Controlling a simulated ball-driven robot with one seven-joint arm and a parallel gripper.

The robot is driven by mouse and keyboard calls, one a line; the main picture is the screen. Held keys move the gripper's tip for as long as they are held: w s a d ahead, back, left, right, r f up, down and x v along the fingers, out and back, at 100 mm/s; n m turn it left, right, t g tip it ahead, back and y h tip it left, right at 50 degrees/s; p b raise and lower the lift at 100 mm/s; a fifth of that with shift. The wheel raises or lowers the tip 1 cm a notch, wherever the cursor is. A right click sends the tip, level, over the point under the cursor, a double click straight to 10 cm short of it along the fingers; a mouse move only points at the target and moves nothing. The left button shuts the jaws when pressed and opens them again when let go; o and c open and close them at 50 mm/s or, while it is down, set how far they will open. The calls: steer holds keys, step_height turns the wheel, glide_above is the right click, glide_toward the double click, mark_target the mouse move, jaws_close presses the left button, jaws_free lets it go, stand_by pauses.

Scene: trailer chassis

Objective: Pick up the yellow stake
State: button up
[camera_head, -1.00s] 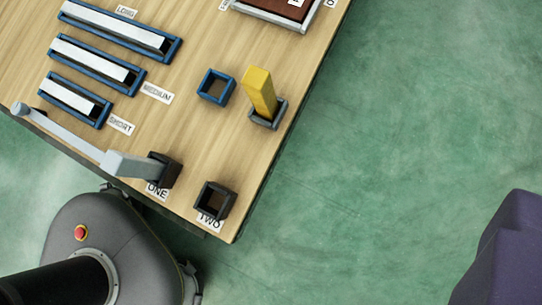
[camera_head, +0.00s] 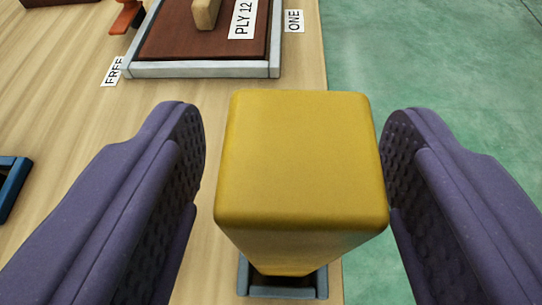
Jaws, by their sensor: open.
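The yellow stake (camera_head: 302,160) stands upright in the middle of the view, its top close to the camera. Its foot is in a small grey-blue square holder (camera_head: 283,288) near the table's right edge. My gripper (camera_head: 293,150) is open, with one purple padded finger on each side of the stake. The right finger looks very close to the stake; a gap shows at the left finger. I cannot tell whether the right finger touches it.
A grey-framed tray (camera_head: 200,70) with a brown board and a light wooden block (camera_head: 206,12) lies beyond the stake. Labels "FREE" and "ONE" flank it. An orange item (camera_head: 126,18) is at top left. A blue square holder (camera_head: 12,185) is at the left edge. Green floor lies right of the table.

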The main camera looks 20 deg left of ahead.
steer(key=shift+x, duration=1.15)
steer(key=shift+c, duration=0.5)
jaws_close()
steer(key=shift+r, duration=0.15)
